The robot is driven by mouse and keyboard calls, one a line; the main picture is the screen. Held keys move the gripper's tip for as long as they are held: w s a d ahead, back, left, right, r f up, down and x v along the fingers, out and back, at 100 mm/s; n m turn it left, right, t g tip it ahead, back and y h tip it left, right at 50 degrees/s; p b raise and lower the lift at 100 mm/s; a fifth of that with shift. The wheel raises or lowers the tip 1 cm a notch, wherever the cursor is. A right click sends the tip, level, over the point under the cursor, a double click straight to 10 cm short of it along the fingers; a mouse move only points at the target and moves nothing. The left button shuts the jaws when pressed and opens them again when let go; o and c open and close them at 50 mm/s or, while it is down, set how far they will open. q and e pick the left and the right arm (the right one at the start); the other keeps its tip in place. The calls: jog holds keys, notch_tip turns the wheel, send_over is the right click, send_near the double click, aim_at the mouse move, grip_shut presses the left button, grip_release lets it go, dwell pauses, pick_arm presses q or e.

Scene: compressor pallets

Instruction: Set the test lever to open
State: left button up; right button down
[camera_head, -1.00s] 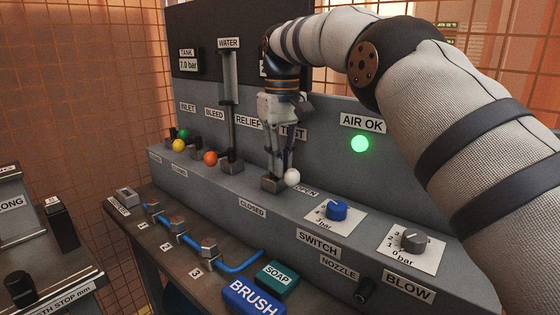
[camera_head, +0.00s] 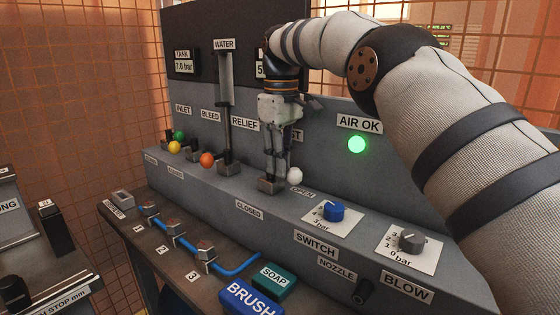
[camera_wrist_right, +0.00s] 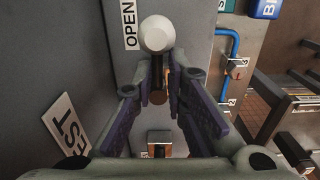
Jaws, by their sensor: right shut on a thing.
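The test lever has a white ball knob (camera_head: 294,175) and a grey base block (camera_head: 268,187) on the console ledge. Its knob leans toward the OPEN label (camera_head: 303,192), away from the CLOSED label (camera_head: 249,209). My right gripper (camera_head: 276,178) points down at the lever, its fingers closed on the lever just behind the knob. In the right wrist view the knob (camera_wrist_right: 156,34) sticks out past the fingertips (camera_wrist_right: 158,80), beside the OPEN label (camera_wrist_right: 129,24). The TEST label (camera_wrist_right: 66,132) is at lower left there. The lever's shaft is mostly hidden by the fingers. My left gripper is out of view.
Other levers with orange (camera_head: 207,160), yellow (camera_head: 174,147) and green (camera_head: 179,135) knobs stand to the left. A blue dial (camera_head: 333,211) and a grey dial (camera_head: 411,242) are to the right. The AIR OK lamp (camera_head: 356,145) glows green.

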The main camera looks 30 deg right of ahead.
jog(key=shift+s+d+f, duration=0.1)
jog(key=shift+s+f, duration=0.05)
jog(key=shift+f, duration=0.05)
jog(key=c, duration=1.9)
grip_release()
jog(key=shift+o, duration=1)
jog(key=shift+d+r, duration=0.1)
jog(key=shift+r, duration=0.1)
